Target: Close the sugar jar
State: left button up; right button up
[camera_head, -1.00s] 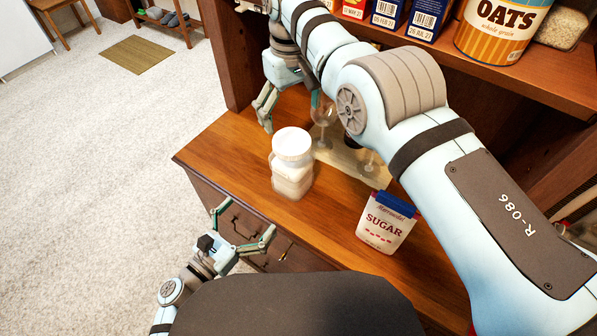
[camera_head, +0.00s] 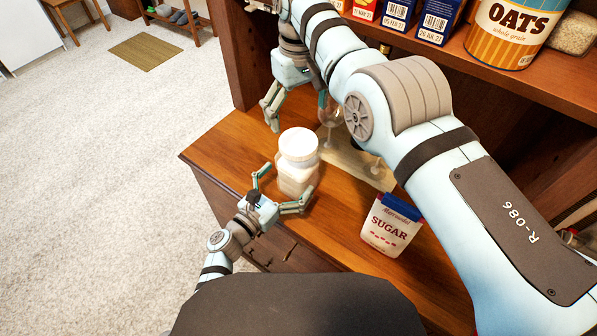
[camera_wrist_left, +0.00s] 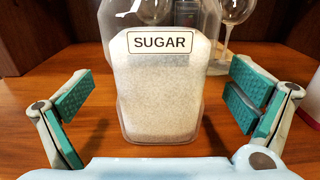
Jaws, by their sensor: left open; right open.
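The sugar jar (camera_head: 297,180) is clear, filled with white sugar, and stands upright on the wooden counter. A round white lid (camera_head: 298,143) sits at its top; I cannot tell whether it is fully seated. In the left wrist view the jar (camera_wrist_left: 162,100) faces me with its SUGAR label, its top out of frame. My left gripper (camera_head: 290,178) is open at the jar's near side, one finger on either side, with gaps visible in the left wrist view (camera_wrist_left: 160,95). My right gripper (camera_head: 271,112) is open and empty, beyond the jar and to its left.
A sugar packet (camera_head: 390,226) stands on the counter right of the jar. A pale board (camera_head: 350,163) and wine glasses (camera_wrist_left: 236,14) are behind the jar. An oats canister (camera_head: 512,30) and boxes stand on the shelf above. The counter's left end is clear.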

pick_arm(q)
jog(key=shift+x, duration=1.05)
jog(key=shift+c, duration=0.2)
